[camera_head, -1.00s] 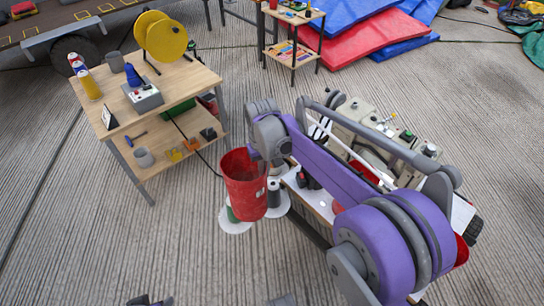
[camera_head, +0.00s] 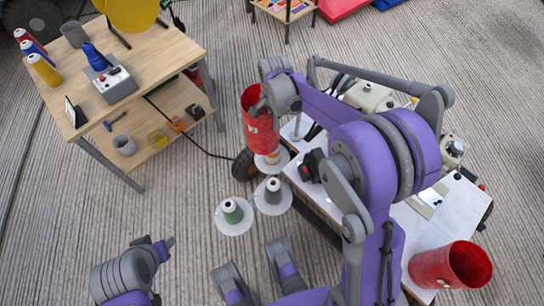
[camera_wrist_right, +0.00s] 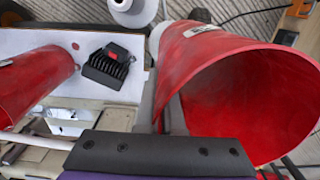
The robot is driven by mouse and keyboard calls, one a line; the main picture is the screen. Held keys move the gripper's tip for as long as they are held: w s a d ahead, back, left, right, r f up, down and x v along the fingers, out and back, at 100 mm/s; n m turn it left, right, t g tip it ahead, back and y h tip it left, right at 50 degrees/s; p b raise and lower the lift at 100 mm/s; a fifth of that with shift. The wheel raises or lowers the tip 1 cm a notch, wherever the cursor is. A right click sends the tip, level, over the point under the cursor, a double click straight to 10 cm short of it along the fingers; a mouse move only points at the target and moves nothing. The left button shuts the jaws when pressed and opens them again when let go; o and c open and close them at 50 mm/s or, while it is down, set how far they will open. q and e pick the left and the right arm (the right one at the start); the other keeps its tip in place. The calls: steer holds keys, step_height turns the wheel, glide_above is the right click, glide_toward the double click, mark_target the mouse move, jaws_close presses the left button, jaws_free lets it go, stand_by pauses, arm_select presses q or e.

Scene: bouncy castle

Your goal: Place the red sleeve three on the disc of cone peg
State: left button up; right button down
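My right gripper (camera_head: 264,106) is shut on the rim of a red sleeve (camera_head: 258,132), held upright. In the right wrist view its fingers (camera_wrist_right: 162,112) pinch the wall of this sleeve (camera_wrist_right: 245,85). Its lower end overlaps the far cone peg (camera_head: 272,158) with a white disc (camera_head: 284,164); I cannot tell whether it is above or around the peg. A grey cone peg (camera_head: 272,188) and a green cone peg (camera_head: 232,211) on white discs stand nearer. A second red sleeve (camera_head: 450,268) stands at lower right. My left gripper (camera_head: 168,243) is low at left, its opening unclear.
A white-topped bench (camera_head: 432,228) with machines lies under my right arm. A wooden table (camera_head: 160,62) with spools and a control box (camera_head: 115,86) stands at left. A black cable (camera_head: 190,142) runs towards a wheel (camera_head: 243,165).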

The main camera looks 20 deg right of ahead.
step_height(320, 180, down, 15)
steer(key=s+d+m+b, duration=0.1)
steer(key=m+b, duration=0.3)
steer(key=shift+d+f, duration=0.15)
steer(key=shift+d, duration=0.05)
steer(key=shift+f+b, duration=0.15)
steer(key=shift+b, duration=0.2)
steer(key=c, duration=1.1)
jaws_free()
steer(key=shift+o, duration=0.2)
